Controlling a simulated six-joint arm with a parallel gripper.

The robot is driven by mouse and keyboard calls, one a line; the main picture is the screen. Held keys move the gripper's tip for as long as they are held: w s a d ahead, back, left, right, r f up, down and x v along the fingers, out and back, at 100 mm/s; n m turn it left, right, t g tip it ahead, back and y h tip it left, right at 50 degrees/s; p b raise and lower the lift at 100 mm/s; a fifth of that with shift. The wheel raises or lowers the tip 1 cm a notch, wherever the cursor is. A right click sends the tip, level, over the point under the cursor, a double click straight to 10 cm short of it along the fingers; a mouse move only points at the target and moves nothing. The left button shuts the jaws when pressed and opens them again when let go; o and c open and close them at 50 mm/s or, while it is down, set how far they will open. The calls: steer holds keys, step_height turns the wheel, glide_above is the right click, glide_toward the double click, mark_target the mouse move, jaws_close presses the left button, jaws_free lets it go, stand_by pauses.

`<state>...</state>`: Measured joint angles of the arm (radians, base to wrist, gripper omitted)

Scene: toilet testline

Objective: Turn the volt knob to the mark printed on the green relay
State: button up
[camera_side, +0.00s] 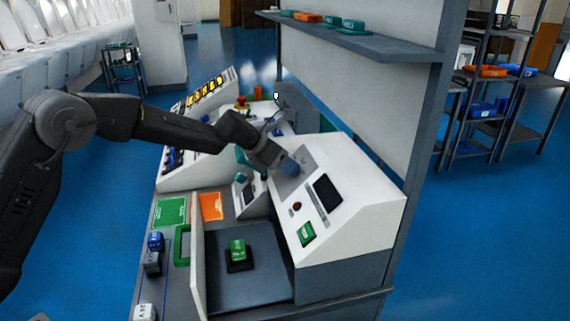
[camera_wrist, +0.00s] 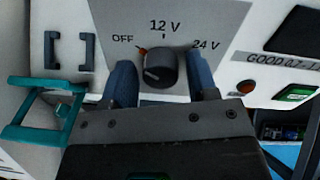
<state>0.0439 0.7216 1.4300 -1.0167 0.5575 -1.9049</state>
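The volt knob (camera_wrist: 161,69) is black and round, on a grey plate marked OFF, 12 V and 24 V. An orange spot shows at its upper left, by OFF; the knob seems to point that way. My gripper (camera_wrist: 162,82) is open, its blue fingers on either side of the knob with a gap on each side. In the side view my gripper (camera_side: 290,167) is at the sloped face of the white console, hiding the knob. The green relay (camera_side: 237,249) sits on a black base in the open bay below; its white print is too small to read.
A teal handle-like part (camera_wrist: 40,112) and two dark handles (camera_wrist: 70,51) are left of the knob. A red button (camera_wrist: 244,86) and a green button (camera_wrist: 296,93) are to the right. A white panel (camera_side: 198,243) stands upright at the bay's left edge.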

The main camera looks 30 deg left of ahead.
steer(key=c, duration=0.7)
steer(key=shift+m, duration=0.3)
steer(key=m, duration=0.4)
steer(key=shift+m, duration=0.3)
steer(key=m, duration=0.5)
steer(key=shift+s+m, duration=0.15)
steer(key=shift+m, duration=0.15)
steer(key=m, duration=0.7)
steer(key=shift+s+f+h, duration=0.1)
steer(key=shift+h, duration=0.3)
steer(key=m, duration=0.6)
steer(key=shift+g, duration=0.3)
steer(key=shift+m, duration=0.4)
